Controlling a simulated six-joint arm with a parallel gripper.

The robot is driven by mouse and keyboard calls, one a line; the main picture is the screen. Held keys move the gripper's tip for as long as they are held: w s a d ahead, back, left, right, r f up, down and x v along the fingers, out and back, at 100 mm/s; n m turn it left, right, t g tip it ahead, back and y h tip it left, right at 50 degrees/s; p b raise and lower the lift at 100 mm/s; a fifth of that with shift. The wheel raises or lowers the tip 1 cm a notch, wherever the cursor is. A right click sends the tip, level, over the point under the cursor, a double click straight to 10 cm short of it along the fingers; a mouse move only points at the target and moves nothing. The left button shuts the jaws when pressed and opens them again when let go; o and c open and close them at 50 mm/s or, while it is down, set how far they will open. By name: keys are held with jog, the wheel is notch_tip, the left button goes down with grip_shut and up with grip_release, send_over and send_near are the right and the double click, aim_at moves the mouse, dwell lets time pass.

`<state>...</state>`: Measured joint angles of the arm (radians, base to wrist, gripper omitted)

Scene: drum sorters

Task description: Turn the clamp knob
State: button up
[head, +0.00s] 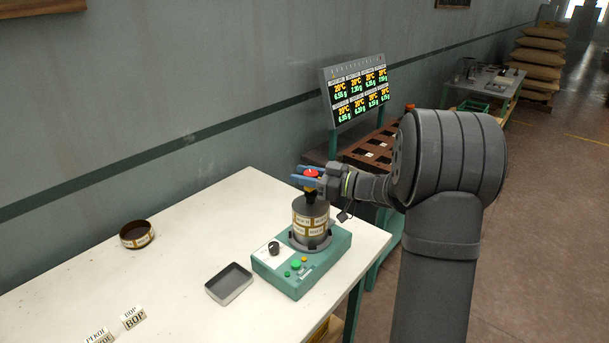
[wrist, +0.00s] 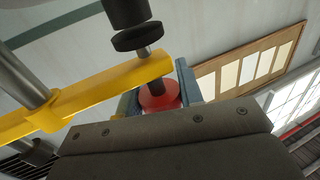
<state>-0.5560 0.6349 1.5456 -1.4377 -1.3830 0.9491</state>
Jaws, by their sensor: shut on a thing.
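The red clamp knob (head: 312,172) sits at the top of the sieve drum (head: 311,218), which stands upright on a green machine base (head: 327,262). My gripper (head: 304,176) reaches in from the right, its blue fingers shut on the knob. In the wrist view the red knob (wrist: 160,98) shows between the two blue-grey fingers, partly hidden behind my gripper's dark body. A yellow clamp bar (wrist: 95,92) crosses close to the knob, with a dark threaded part beside it.
A round dark tin (head: 137,235) and a shallow rectangular tray (head: 229,284) lie on the white table (head: 180,262). Label cards (head: 133,317) stand at the front. A display board (head: 357,91) with several readouts stands behind. The table's left part is mostly clear.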

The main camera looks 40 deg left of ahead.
jog(key=o, duration=1)
jog(key=shift+d, duration=0.1)
jog(key=v, duration=1.7)
jog(key=shift+d, duration=0.1)
jog(key=shift+c, duration=0.2)
